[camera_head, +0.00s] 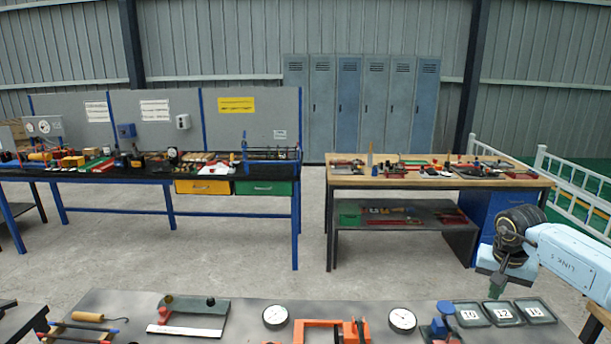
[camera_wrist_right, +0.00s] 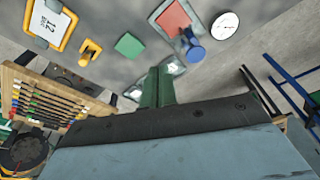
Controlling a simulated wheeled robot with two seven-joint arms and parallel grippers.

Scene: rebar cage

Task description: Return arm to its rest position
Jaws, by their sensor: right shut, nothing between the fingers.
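My right arm (camera_head: 575,255) comes in from the right edge of the head view, with its light-blue link and black wrist. My right gripper (camera_head: 496,291) hangs pointing down above the right end of the near bench (camera_head: 240,310). In the right wrist view, its green fingers (camera_wrist_right: 158,88) are together with nothing between them. They are apart from the things on the bench. My left gripper is in neither view.
The near bench holds numbered trays (camera_head: 502,313), two dial gauges (camera_head: 275,317), an orange frame (camera_head: 318,324) and a blue-knobbed tool (camera_head: 440,324). A wooden-topped bench (camera_head: 345,183) stands behind. White railings (camera_head: 565,180) stand at right. Open floor (camera_head: 220,250) lies between benches.

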